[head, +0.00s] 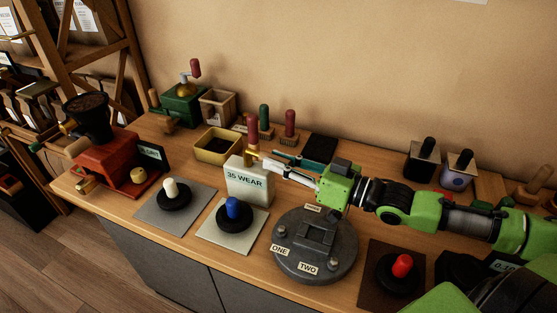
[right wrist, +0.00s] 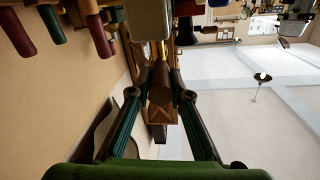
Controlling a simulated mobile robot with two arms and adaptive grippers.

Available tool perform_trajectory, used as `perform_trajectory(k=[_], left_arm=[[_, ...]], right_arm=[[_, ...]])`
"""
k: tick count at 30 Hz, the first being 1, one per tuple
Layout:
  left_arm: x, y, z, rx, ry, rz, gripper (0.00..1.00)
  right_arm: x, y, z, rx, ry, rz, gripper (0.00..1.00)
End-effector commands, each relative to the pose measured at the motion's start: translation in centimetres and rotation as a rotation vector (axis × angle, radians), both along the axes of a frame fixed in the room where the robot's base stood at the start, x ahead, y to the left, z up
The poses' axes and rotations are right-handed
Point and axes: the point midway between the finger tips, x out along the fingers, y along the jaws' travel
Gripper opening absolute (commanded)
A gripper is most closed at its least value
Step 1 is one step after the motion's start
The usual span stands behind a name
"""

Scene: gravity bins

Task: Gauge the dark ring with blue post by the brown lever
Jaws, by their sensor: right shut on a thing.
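The dark ring with blue post (head: 232,211) rests on a pale square plate (head: 226,241) in the head view. Behind it stands a cream box marked "35 WEAR" (head: 246,184). My right gripper (head: 258,160) is at the top of this box, its arm coming in from the right. It is shut on a brown wooden piece, which shows between the fingers in the right wrist view (right wrist: 161,92) and looks like the brown lever. The fingers partly hide the lever in the head view. My left gripper is not in view.
A white-post ring (head: 173,193) is at left, a red-post ring (head: 399,270) at right. A round grey fixture (head: 315,265) stands between the blue and red posts. Behind are a yellow tray (head: 217,148) and brushes (head: 290,127). A red grinder (head: 101,158) stands far left.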

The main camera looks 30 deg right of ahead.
Motion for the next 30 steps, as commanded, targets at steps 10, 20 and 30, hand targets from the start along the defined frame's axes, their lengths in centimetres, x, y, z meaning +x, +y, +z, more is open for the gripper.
perform_trajectory(k=[10, 20, 30], left_arm=[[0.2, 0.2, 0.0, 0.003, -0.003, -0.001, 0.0], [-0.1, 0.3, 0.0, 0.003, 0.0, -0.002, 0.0], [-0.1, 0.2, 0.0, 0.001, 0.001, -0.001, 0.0]], right_arm=[[0.2, -0.2, 0.2, -0.002, -0.006, -0.003, 0.36], [0.0, -0.1, 0.1, -0.002, -0.002, -0.001, 0.36], [-1.1, -1.0, -0.2, -0.002, 0.002, -0.005, 0.36]])
